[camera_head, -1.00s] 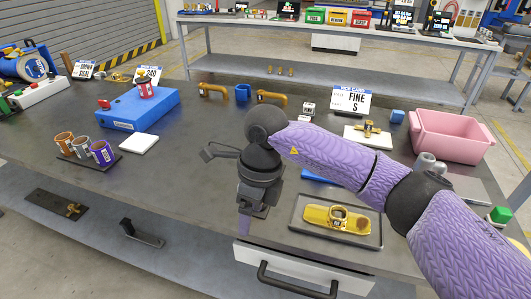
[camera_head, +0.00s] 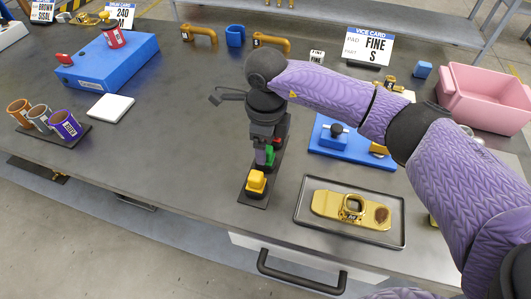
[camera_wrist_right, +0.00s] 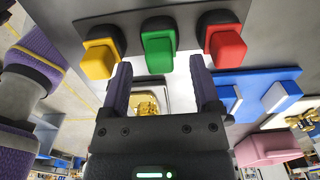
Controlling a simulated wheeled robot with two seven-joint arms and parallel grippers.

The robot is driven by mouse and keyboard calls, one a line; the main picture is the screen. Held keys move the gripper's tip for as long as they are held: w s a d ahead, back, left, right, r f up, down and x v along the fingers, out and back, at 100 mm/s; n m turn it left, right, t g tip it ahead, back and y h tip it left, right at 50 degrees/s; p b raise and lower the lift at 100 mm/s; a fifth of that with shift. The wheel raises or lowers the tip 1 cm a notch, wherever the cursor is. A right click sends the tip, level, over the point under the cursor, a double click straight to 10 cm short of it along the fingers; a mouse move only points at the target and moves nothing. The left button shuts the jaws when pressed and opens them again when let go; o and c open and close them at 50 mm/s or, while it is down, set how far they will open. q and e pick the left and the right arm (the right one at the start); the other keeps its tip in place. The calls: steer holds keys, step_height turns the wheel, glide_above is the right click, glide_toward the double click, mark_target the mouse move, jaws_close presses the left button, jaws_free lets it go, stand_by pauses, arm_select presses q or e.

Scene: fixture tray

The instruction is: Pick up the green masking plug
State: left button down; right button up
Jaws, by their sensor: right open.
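The green masking plug (camera_wrist_right: 158,48) stands between a yellow plug (camera_wrist_right: 99,56) and a red plug (camera_wrist_right: 225,45) on a dark strip (camera_head: 245,196). In the head view the green plug (camera_head: 269,157) is partly hidden by my right gripper (camera_head: 263,150), which hangs over the strip. In the wrist view my right gripper (camera_wrist_right: 160,75) is open and empty, its fingers pointing at the green plug, one to each side of its line. I cannot see either finger touching it. My left gripper is not in view.
A tray (camera_head: 300,216) with a brass plate (camera_head: 330,204) lies right of the strip. A blue fixture (camera_head: 325,145) stands behind the tray, a pink bin (camera_head: 490,95) at the far right. The bench left of the strip is clear up to a cup rack (camera_head: 75,137).

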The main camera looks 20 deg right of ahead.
step_height(320, 180, down, 2)
steer(key=shift+f, duration=0.1)
steer(key=shift+c, duration=0.7)
steer(key=c, duration=0.9)
step_height(320, 180, up, 9)
steer(key=shift+r+p, duration=0.15)
steer(key=shift+p, duration=0.8)
steer(key=shift+r, duration=0.45)
